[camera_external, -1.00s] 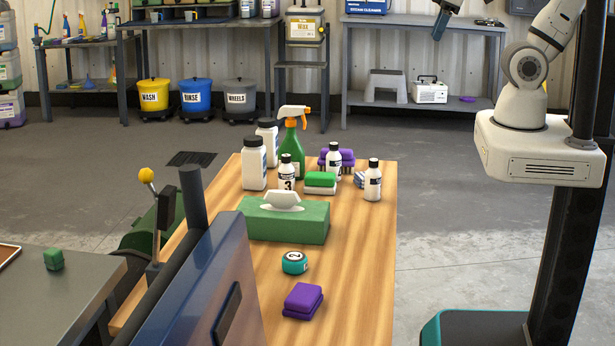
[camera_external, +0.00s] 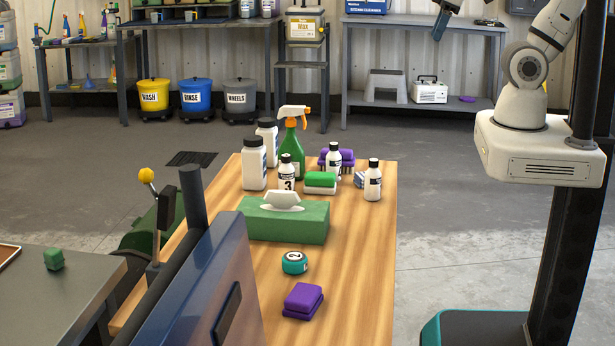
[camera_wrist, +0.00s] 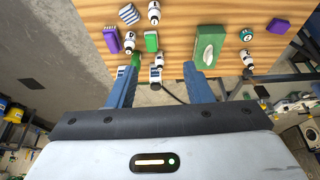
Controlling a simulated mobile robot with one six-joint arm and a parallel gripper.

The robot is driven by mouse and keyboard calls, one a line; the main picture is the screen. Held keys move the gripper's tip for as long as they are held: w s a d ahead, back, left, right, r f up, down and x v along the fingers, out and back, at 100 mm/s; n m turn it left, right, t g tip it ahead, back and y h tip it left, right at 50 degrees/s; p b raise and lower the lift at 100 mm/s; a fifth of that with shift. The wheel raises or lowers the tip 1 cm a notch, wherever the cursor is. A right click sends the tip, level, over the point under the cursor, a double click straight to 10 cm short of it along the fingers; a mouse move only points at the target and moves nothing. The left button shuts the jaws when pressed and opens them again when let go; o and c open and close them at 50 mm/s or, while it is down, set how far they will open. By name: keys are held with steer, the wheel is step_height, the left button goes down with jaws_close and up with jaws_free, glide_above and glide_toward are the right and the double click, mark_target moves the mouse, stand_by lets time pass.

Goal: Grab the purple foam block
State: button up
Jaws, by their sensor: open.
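The purple foam block (camera_external: 303,301) lies on the near end of the wooden table, in front of a teal round tin marked 2 (camera_external: 294,262). In the wrist view the block (camera_wrist: 279,25) is at the upper right, well to the right of my gripper (camera_wrist: 160,78). My gripper's two blue fingers are wide apart, with nothing held between them. The block is apart from the fingers and fully visible.
A green tissue box (camera_external: 287,220) stands behind the tin. Further back are a green spray bottle (camera_external: 292,150), white bottles, a green-topped sponge (camera_external: 320,182) and a purple brush (camera_external: 340,157). A blue panel (camera_external: 205,290) stands left of the block. Bare tabletop lies right of the block.

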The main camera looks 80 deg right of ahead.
steer(key=shift+o, duration=0.4)
steer(key=o, duration=0.6)
steer(key=w+a+f+n+y+b, duration=0.1)
steer(key=w+a+f+n+b, duration=0.15)
steer(key=w+a, duration=0.35)
steer(key=w+a+f+n+y+b, duration=0.1)
steer(key=w+a+f+n+b, duration=0.2)
steer(key=w, duration=0.6)
steer(key=n+g+y+b, duration=0.2)
steer(key=n+g+b, duration=0.1)
steer(key=n+b, duration=0.8)
glide_above(303, 292)
steer(key=d, duration=0.2)
steer(key=shift+m, duration=0.45)
step_height(303, 292, down, 32)
steer(key=shift+f+b, duration=0.2)
steer(key=shift+b, duration=0.1)
steer(key=shift+s+d+p+x, duration=0.15)
steer(key=shift+p+x, duration=0.25)
steer(key=shift+x, duration=1.5)
steer(key=shift+s+d+p+x, duration=0.1)
steer(key=shift+s+p+x, duration=0.2)
steer(key=shift+x, duration=1.65)
